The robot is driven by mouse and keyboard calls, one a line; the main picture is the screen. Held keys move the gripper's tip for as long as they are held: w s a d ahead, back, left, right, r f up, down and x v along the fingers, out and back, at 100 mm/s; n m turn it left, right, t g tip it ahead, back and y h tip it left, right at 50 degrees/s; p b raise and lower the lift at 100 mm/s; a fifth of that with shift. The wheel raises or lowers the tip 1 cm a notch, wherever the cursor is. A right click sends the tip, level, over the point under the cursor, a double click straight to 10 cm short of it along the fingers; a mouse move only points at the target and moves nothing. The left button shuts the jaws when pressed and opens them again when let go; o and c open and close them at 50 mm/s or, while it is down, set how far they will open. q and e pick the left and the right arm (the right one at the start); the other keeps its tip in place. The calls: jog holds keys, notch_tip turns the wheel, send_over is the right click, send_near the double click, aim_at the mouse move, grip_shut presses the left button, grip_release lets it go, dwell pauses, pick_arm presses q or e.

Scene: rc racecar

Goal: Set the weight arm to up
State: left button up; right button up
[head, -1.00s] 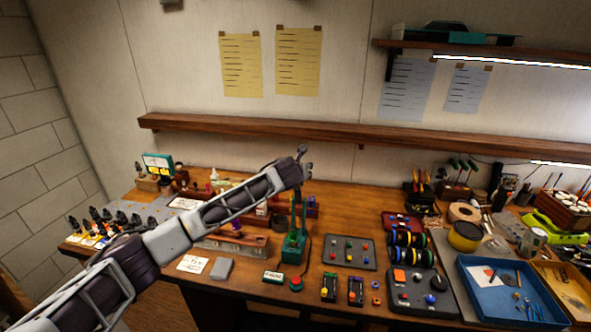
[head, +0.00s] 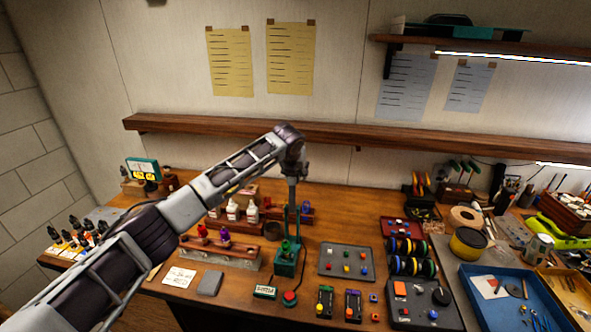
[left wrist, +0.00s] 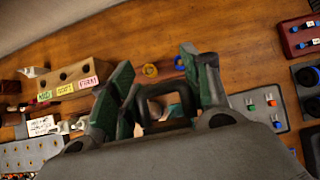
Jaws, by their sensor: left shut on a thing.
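The weight tester, a green stand (head: 287,262) with an upright post, stands near the middle of the bench in the head view. My left gripper (head: 292,178) is at the top of this post, pointing down, and is shut on the tester's weight arm. The arm itself is mostly hidden by the gripper in the head view. In the left wrist view, the gripper (left wrist: 165,98) has green parts on both sides and a dark loop between them. Exactly where the fingers touch is hard to see. My right gripper is not in view.
A grey panel with coloured knobs (head: 346,263) lies right of the stand. A red button (head: 289,297) is in front of it. White bottles (head: 233,210) and a long rack (head: 222,251) stand to the left. A wooden shelf (head: 330,149) runs along the wall behind.

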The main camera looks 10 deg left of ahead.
pick_arm(q)
jog(key=shift+d+f+g, duration=0.15)
jog(key=shift+f+g, duration=0.15)
jog(key=shift+f, duration=0.4)
jog(key=shift+c, duration=0.2)
jog(key=o, duration=1.2)
jog(key=shift+o, duration=0.3)
jog(key=shift+r, duration=0.5)
jog(key=shift+v, duration=0.85)
jog(key=v, duration=0.9)
jog(key=shift+s+r, duration=0.25)
jog(key=shift+s, duration=0.1)
